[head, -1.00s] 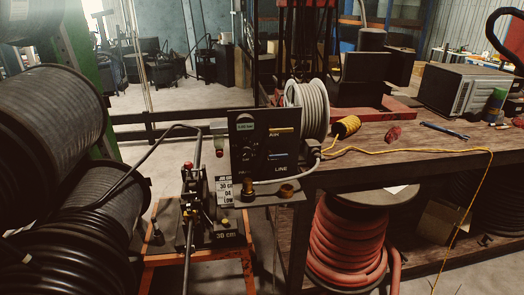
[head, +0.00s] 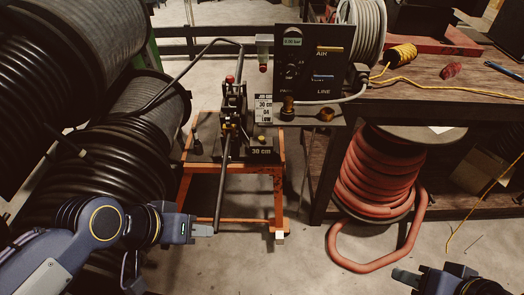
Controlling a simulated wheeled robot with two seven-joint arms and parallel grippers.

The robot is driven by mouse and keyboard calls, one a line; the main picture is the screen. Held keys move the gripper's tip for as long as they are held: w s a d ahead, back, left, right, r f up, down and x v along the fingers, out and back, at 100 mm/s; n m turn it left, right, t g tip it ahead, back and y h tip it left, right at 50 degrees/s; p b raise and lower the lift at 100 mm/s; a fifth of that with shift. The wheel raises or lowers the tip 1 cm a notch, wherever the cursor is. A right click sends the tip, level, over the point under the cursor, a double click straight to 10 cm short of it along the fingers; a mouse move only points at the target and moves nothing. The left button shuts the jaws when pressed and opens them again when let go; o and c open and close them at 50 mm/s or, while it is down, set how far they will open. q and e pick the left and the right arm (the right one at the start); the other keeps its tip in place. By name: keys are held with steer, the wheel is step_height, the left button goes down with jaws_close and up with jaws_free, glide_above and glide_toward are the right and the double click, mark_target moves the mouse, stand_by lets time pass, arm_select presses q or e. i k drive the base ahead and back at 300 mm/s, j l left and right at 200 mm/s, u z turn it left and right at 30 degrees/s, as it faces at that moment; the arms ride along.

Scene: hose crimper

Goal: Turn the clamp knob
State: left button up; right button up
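The crimping clamp (head: 233,108) stands upright on the orange-framed stand, left of the black control panel. A small red knob (head: 230,79) sits on top of it; I cannot tell for sure whether this is the clamp knob. A black hose (head: 222,185) runs down through the clamp and hangs in front of the stand. My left gripper (head: 203,231) is at lower left, close to the hose's lower end in the picture; whether they touch and how far its fingers are apart is unclear. My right gripper (head: 408,278) is at the bottom right edge, partly cut off, far from the clamp.
The control panel (head: 313,62) with gauge and brass fittings stands right of the clamp. Large black hose reels (head: 135,135) fill the left side. A wooden workbench (head: 440,85) is at right, with a red hose coil (head: 375,180) beneath. Floor in front of the stand is clear.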

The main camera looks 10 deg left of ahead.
mark_target(229, 110)
steer(key=u, duration=1.05)
steer(key=i+l+u, duration=0.1)
steer(key=u, duration=0.25)
steer(key=i+l+u, duration=0.2)
steer(key=u, duration=0.15)
steer(key=i+l+u, duration=0.15)
steer(key=u, duration=0.2)
steer(key=k+l, duration=0.15)
steer(key=l, duration=0.1)
